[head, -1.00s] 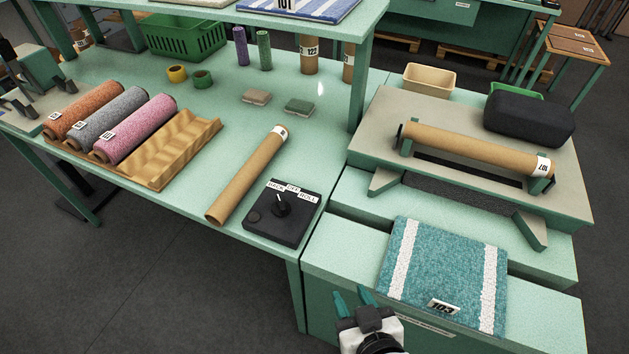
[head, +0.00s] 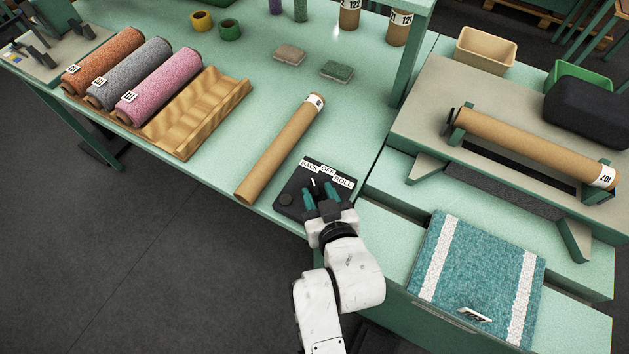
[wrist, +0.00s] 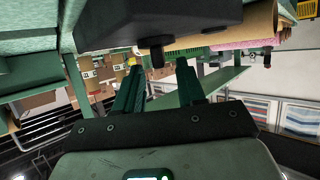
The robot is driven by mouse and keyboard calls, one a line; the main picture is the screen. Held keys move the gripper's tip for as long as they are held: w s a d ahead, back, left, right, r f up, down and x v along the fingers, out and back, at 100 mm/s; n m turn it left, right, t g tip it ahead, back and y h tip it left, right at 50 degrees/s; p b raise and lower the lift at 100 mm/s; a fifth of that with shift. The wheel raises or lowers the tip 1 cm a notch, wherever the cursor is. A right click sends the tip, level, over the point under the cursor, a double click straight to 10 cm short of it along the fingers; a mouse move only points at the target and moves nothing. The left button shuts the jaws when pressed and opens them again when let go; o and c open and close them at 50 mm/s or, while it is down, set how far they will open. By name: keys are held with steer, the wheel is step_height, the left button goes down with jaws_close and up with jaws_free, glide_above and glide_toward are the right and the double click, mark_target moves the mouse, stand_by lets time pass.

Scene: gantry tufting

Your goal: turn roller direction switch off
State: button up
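The roller direction switch is a black box (head: 291,190) near the table's front edge, with white labels BACK, OFF and ROLL along its back. In the head view my gripper (head: 320,194) is over the front of the box and hides most of the knob, so its setting cannot be made out. The gripper's two green fingers are apart. In the wrist view the fingers (wrist: 158,85) are open with nothing between them. The dark underside of the box (wrist: 150,20) and a small black knob (wrist: 156,52) show above the fingertips.
A cardboard tube (head: 281,148) lies just left of the box. A teal striped carpet sample (head: 475,277) lies to the right. A roller with a brown tube (head: 535,145) stands at the back right. Rolled carpets (head: 160,85) rest in a wooden cradle (head: 205,118) on the left.

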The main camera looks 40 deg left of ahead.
mark_target(315, 188)
steer(key=shift+x, duration=1.75)
jaws_close()
